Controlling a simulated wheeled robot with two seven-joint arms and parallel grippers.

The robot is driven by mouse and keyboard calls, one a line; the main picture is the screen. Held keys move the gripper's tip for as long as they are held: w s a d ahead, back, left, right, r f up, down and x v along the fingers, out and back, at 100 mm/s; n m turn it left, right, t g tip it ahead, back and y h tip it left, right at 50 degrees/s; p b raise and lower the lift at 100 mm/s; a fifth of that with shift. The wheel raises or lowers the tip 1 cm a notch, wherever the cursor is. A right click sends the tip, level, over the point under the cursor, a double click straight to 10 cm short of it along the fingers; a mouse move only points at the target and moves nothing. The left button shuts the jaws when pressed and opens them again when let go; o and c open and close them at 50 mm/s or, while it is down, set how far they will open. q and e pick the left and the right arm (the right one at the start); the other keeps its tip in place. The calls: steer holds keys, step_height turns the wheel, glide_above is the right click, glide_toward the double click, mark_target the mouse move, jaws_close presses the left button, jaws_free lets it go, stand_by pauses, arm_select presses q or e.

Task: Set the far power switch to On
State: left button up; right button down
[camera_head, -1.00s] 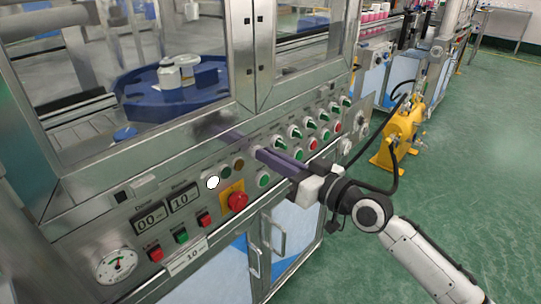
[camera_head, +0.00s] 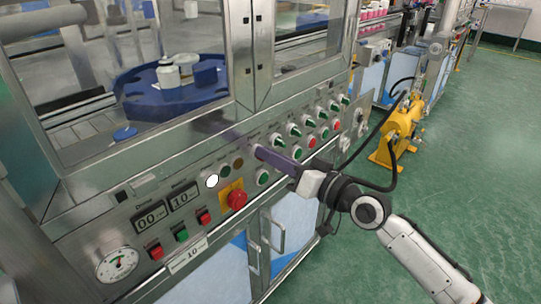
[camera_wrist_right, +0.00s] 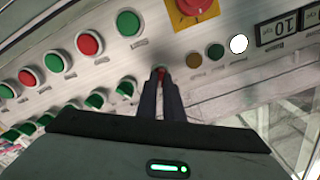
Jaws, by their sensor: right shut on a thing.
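My right gripper (camera_head: 258,152) reaches in from the right, its fingers against the sloping control panel (camera_head: 150,205). The fingers are shut on a small switch knob at the left end of the upper row of selector knobs. In the right wrist view, the fingertips (camera_wrist_right: 160,76) meet at this knob, and only a small reddish bit of it (camera_wrist_right: 160,68) shows. Its On or Off position is hidden, and I cannot read its label. The neighbouring green selector knob (camera_head: 276,141) is just right of the fingers. My left gripper is not in view.
A red emergency button (camera_head: 237,199) on a yellow plate sits left of the fingers. A green push button (camera_head: 262,177) is just below them. More green and red buttons, such as a red one (camera_head: 311,141), run to the right. A yellow machine (camera_head: 400,135) stands on the floor beyond.

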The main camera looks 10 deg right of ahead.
steer(key=c, duration=1.9)
jaws_free()
arm_select(q)
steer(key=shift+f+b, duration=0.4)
steer(key=shift+b, duration=0.15)
arm_select(e)
steer(key=v, duration=1)
steer(key=shift+d, duration=0.2)
steer(key=shift+s, duration=0.1)
